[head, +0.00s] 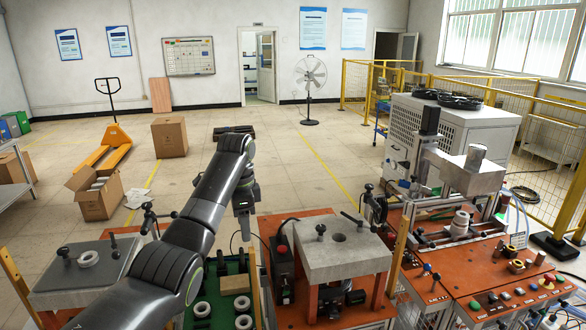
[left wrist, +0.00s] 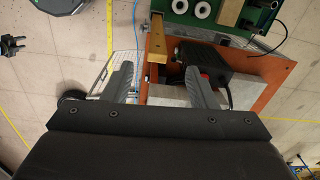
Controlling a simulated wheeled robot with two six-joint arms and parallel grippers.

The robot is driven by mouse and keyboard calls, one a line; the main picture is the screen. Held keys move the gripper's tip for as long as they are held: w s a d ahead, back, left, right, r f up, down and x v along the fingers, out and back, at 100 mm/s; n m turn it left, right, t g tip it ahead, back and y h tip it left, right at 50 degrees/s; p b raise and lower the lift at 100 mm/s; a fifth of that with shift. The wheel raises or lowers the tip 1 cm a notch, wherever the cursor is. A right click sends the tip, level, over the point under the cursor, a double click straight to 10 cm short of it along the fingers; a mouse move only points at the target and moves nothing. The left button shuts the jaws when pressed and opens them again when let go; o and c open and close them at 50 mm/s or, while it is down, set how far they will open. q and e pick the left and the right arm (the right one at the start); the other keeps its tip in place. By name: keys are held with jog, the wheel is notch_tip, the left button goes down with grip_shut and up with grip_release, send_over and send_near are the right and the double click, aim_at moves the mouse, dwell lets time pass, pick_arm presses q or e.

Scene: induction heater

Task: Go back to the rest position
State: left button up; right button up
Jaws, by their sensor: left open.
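My left arm comes in from the lower left of the head view, over the green tray. My right gripper is not in either view.
The green tray (head: 213,284) holds several white rings and a wooden block (head: 234,284). A grey table (head: 85,268) stands left. The heater bench with buttons (head: 520,295) is on the right. Cardboard boxes (head: 97,196) and a yellow pallet jack (head: 110,150) stand on open floor behind.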

pick_arm(q)
jog(key=s+a+f+n, duration=0.2)
jog(key=s+f, duration=0.1)
jog(key=f, duration=0.5)
jog(key=s+a+f+n, duration=0.1)
jog(key=s+a+f, duration=0.1)
jog(key=f, duration=0.5)
jog(key=s+a+f+n+t, duration=0.2)
jog(key=s+a+f+n, duration=0.2)
jog(key=s+f, duration=0.9)
jog(key=s+a+r+n+t+y, duration=0.15)
jog(key=s+n, duration=0.25)
jog(key=s, duration=1.1)
jog(key=s+a+r+n, duration=0.2)
jog(key=s+a+n, duration=0.1)
jog(key=s, duration=1.1)
notch_tip(320, 180, down, 32)
jog(key=a+r+g+b, duration=0.1)
jog(key=a+b, duration=0.1)
jog(key=b, duration=0.6)
jog(key=s+d+f+b, duration=0.1)
jog(key=s+f+b, duration=0.2)
jog(key=s+f, duration=0.4)
jog(key=s+f+g+b, duration=0.1)
jog(key=s+f+b, duration=0.2)
jog(key=s+f, duration=0.5)
notch_tip(320, 180, down, 9)
jog(key=shift+s+d+r, duration=0.1)
jog(key=shift+s+d, duration=0.05)
jog(key=shift+d, duration=0.25)
